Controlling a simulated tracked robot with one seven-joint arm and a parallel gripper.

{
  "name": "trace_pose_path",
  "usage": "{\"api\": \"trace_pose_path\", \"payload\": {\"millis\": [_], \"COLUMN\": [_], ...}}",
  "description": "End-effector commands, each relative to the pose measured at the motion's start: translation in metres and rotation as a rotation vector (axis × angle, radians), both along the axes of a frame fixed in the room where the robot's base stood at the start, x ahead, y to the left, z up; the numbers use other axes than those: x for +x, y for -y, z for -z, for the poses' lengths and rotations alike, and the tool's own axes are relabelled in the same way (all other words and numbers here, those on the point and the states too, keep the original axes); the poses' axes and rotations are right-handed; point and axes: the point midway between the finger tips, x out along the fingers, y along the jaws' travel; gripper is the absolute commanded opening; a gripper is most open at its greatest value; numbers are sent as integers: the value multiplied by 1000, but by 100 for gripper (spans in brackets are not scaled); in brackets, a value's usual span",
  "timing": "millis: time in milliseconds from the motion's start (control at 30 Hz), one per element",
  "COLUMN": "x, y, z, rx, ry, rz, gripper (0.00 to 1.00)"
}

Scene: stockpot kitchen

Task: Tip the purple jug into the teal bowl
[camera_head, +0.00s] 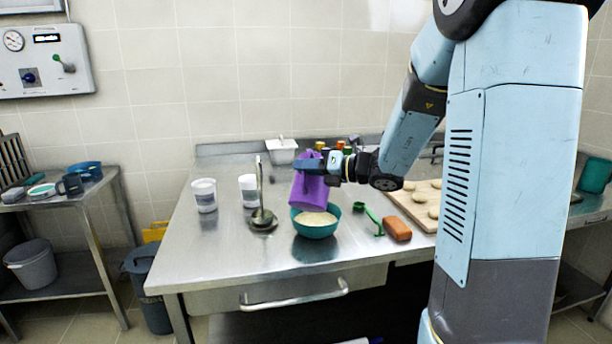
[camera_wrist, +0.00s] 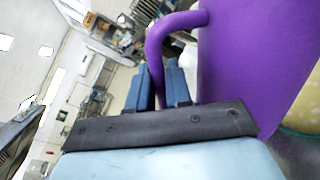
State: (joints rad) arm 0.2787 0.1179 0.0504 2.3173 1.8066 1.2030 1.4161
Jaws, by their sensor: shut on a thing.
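The purple jug (camera_head: 309,188) is held above the teal bowl (camera_head: 316,229) in the head view, tilted with its lower part over the bowl's back edge. The bowl stands on the steel table and has pale, cream-coloured contents. My gripper (camera_head: 335,166) is shut on the jug from the right side. In the wrist view the fingers of my gripper (camera_wrist: 172,88) are at the handle of the purple jug (camera_wrist: 255,60), whose body fills the right. A pale yellowish patch shows beyond the jug at the right edge. I cannot see any stream between jug and bowl.
Two white tubs (camera_head: 204,195) and a ladle on a stand (camera_head: 262,215) are left of the bowl. A green scoop (camera_head: 368,218), an orange-brown block (camera_head: 397,228) and a board with dough rounds (camera_head: 414,205) are right. The table's front is clear.

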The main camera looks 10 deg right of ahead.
Motion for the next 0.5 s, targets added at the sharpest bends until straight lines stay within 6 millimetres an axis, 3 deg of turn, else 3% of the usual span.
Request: {"api": "trace_pose_path", "payload": {"millis": [500], "x": [29], "y": [16], "z": [-10], "rx": [167], "ry": [-305], "rz": [0], "gripper": [0]}}
